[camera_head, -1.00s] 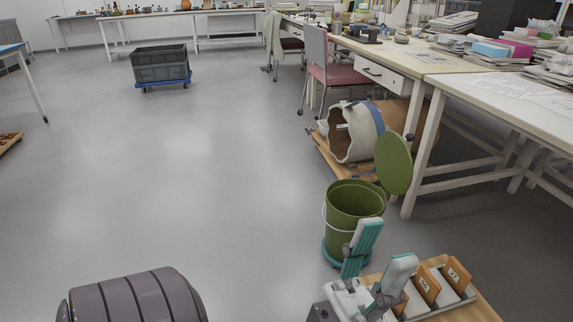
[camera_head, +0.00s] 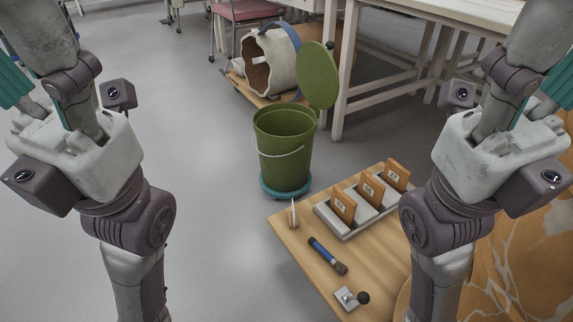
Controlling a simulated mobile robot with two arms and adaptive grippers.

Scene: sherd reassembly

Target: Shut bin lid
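The green bin (camera_head: 284,150) stands upright on a teal round base (camera_head: 284,189), with a thin wire handle across its front. Its round green lid (camera_head: 317,76) is open, tipped up nearly vertical at the back right of the rim. The bin's opening is uncovered and its bottom is hidden. My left gripper (camera_head: 38,88) is raised at the left edge, its fingers apart and partly cut off. My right gripper (camera_head: 540,88) is raised at the right edge, also with fingers apart and partly out of view. Both look empty and are well away from the bin.
A wooden board (camera_head: 296,246) in front holds a tag tray (camera_head: 352,231), a blue-handled tool (camera_head: 327,255) and a knobbed plate (camera_head: 350,299). A cracked orange vessel (camera_head: 520,270) is at right. A big broken pot (camera_head: 270,62) and a table leg (camera_head: 346,75) stand behind. Left floor is clear.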

